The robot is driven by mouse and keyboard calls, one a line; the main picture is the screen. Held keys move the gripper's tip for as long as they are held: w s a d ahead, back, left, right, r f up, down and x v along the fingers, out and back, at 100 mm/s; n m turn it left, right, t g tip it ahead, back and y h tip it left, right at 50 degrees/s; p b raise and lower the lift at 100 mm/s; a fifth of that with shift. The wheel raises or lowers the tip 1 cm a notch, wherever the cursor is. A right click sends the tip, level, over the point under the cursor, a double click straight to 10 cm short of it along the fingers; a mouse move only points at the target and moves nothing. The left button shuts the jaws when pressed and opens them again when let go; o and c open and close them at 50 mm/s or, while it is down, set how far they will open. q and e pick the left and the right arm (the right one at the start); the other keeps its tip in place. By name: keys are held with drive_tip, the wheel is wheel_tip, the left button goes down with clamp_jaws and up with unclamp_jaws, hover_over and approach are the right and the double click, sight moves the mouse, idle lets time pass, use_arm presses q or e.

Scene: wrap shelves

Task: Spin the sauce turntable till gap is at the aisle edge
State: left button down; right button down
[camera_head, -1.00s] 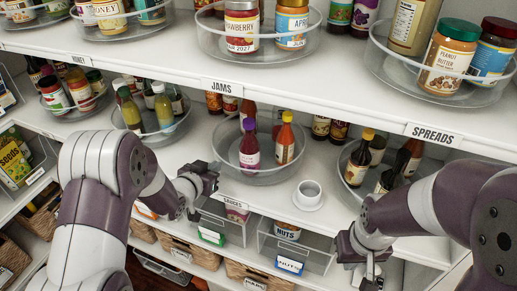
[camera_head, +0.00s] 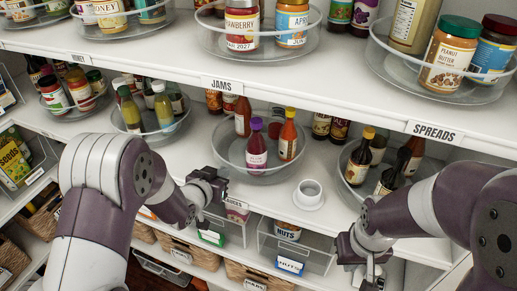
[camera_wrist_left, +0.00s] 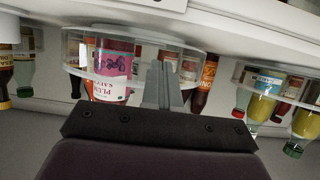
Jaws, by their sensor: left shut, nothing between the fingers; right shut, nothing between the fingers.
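The sauce turntable (camera_head: 232,163) is a clear round tray on the middle shelf, above the SAUCES label. It carries a purple-capped plum sauce bottle (camera_head: 257,155) at the front, an orange-capped red bottle (camera_head: 288,140) at the right and a red bottle (camera_head: 243,118) at the back left. A bare stretch shows at its left front. My left gripper (camera_head: 216,208) is shut and empty at the front left of the turntable. In the left wrist view the fingers (camera_wrist_left: 161,85) overlap the rim beside the plum bottle (camera_wrist_left: 112,78); contact is unclear. My right gripper (camera_head: 368,272) is shut, low at the right.
A white cup on a saucer (camera_head: 308,196) stands right of the turntable near the shelf edge. Other turntables with bottles stand left (camera_head: 148,130) and right (camera_head: 352,190). The upper shelf with the JAMS label (camera_head: 221,86) overhangs. Clear bins and baskets are below.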

sight(243, 175)
use_arm(q)
drive_tip(key=shift+d+r, duration=0.1)
drive_tip(key=shift+d, duration=0.05)
drive_tip(key=shift+s+d, duration=0.6)
drive_tip(key=shift+d, duration=0.35)
drive_tip(key=shift+b, duration=0.3)
drive_tip(key=shift+s+d+b, duration=0.15)
drive_tip(key=shift+d, duration=0.4)
drive_tip(key=shift+s+d+b, duration=0.15)
drive_tip(key=shift+d, duration=0.35)
